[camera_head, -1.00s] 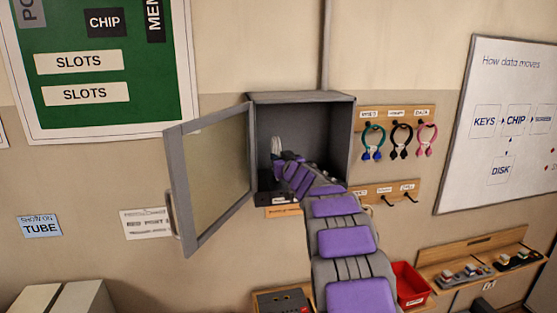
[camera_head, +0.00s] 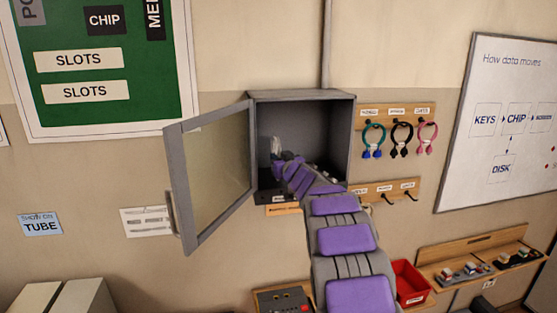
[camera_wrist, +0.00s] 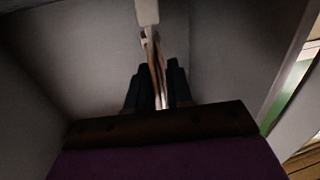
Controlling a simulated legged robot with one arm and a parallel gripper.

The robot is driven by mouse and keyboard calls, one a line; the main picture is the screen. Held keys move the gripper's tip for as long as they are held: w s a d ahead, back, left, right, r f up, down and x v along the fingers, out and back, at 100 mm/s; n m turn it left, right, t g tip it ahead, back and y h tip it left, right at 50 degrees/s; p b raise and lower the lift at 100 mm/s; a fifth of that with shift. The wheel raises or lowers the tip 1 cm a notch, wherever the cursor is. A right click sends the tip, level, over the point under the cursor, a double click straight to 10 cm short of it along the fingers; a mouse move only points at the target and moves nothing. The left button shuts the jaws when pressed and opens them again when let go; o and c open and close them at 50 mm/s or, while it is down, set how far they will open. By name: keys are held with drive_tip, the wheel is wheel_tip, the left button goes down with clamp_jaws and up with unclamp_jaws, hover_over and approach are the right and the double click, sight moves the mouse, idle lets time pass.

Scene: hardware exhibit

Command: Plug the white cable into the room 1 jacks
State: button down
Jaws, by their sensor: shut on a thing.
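The white cable (camera_wrist: 160,80) runs up from between the dark fingers of my gripper (camera_wrist: 158,88) in the wrist view, with a pale block-like end (camera_wrist: 147,12) at the top edge. My gripper is shut on the cable. In the head view the cable shows as a small white loop (camera_head: 276,146) inside the open grey wall cabinet (camera_head: 302,97), at its left side. My arm reaches into the cabinet and hides much of its lower part. Small dark parts show at the cabinet's bottom, but I cannot make out the room 1 jacks.
The cabinet's glazed door (camera_head: 215,165) stands open to the left. Teal (camera_head: 373,140), black (camera_head: 401,138) and pink (camera_head: 427,138) cables hang on a wooden rack at the right. A red bin (camera_head: 409,282) and a control box (camera_head: 283,300) sit below.

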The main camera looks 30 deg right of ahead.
drive_tip(key=shift+f, duration=0.35)
idle(0.4)
drive_tip(key=c, duration=0.9)
unclamp_jaws()
drive_tip(key=shift+c, duration=0.2)
drive_tip(key=shift+o, duration=0.4)
drive_tip(key=o, duration=0.6)
drive_tip(key=shift+c, duration=0.2)
drive_tip(key=shift+s, duration=0.1)
drive_tip(key=shift+s, duration=0.5)
drive_tip(key=s+b, duration=0.2)
drive_tip(key=s, duration=0.4)
drive_tip(key=shift+s+a, duration=0.15)
drive_tip(key=shift+a, duration=0.1)
